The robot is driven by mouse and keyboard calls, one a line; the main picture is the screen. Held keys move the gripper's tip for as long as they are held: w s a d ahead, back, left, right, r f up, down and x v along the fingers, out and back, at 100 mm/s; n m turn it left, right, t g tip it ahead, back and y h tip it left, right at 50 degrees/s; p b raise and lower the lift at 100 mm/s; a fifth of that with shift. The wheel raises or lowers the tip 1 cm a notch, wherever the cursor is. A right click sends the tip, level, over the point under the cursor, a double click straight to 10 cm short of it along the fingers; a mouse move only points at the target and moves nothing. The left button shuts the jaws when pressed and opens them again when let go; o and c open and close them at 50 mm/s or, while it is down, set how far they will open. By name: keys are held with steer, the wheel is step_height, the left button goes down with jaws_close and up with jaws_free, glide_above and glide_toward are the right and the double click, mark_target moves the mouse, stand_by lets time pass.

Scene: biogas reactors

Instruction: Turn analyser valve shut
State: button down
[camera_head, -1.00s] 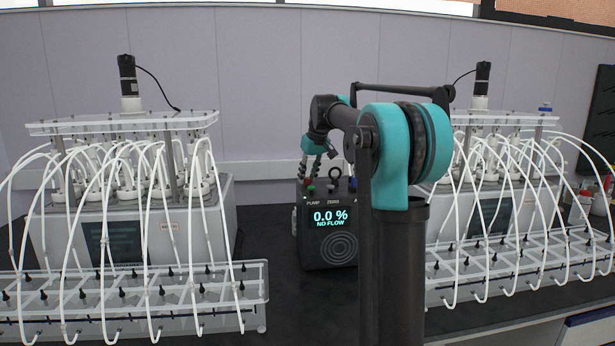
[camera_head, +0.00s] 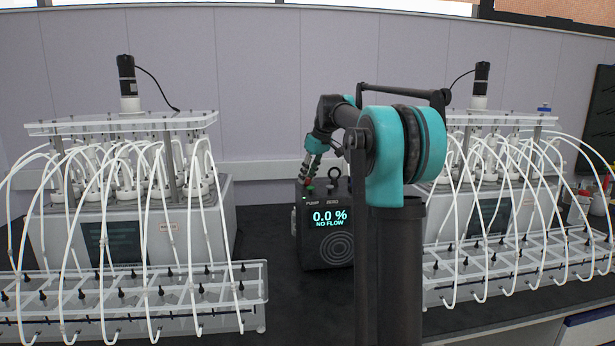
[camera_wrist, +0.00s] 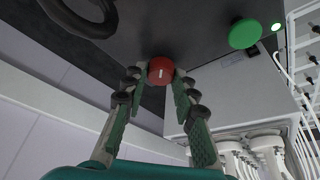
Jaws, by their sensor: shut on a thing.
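The analyser (camera_head: 325,245) is a dark box on the bench between two reactor rigs; its screen reads 0.0 % and NO FLOW. In the wrist view its valve is a round red knob (camera_wrist: 161,70) with a short white mark pointing nearly up and down the picture. My gripper (camera_head: 309,178) reaches down at the box's top left in the head view. In the wrist view its two green-padded fingers (camera_wrist: 160,77) are shut on the red knob from either side. In the head view the knob is mostly hidden by the fingers.
A green button (camera_wrist: 245,33) sits to the right of the knob in the wrist view. A dark ring (camera_head: 334,173) stands on the box top. Tubed reactor rigs stand left (camera_head: 130,220) and right (camera_head: 495,210). Dark bench (camera_head: 275,290) is clear in front of the box.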

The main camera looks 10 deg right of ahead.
steer(key=c, duration=1.2)
jaws_free()
steer(key=shift+r, duration=0.1)
steer(key=v, duration=1.2)
